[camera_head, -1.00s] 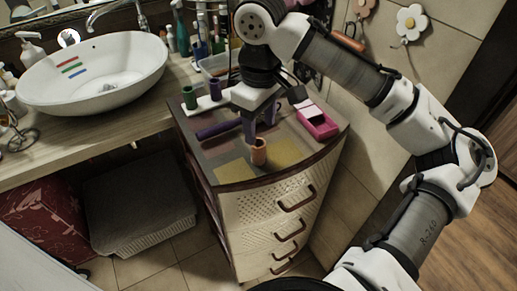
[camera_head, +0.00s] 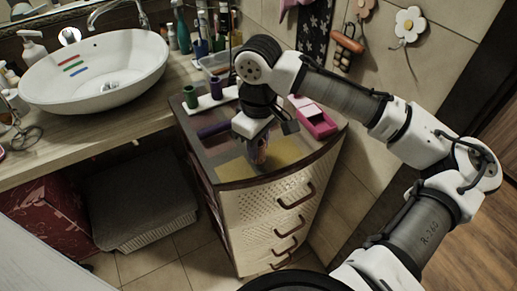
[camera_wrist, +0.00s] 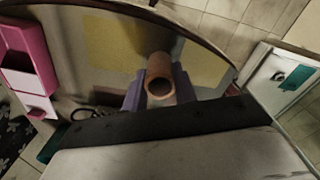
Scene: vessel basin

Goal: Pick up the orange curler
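The orange curler (camera_wrist: 160,78) is a short hollow tube standing on top of the drawer unit (camera_head: 243,184).
A pink box (camera_head: 315,118) stands at the unit's back right. A purple curler (camera_head: 214,129) lies at the left; a green curler (camera_head: 190,96) and another purple one (camera_head: 216,87) stand on a white strip behind. A white basin (camera_head: 95,75) is on the counter at left.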

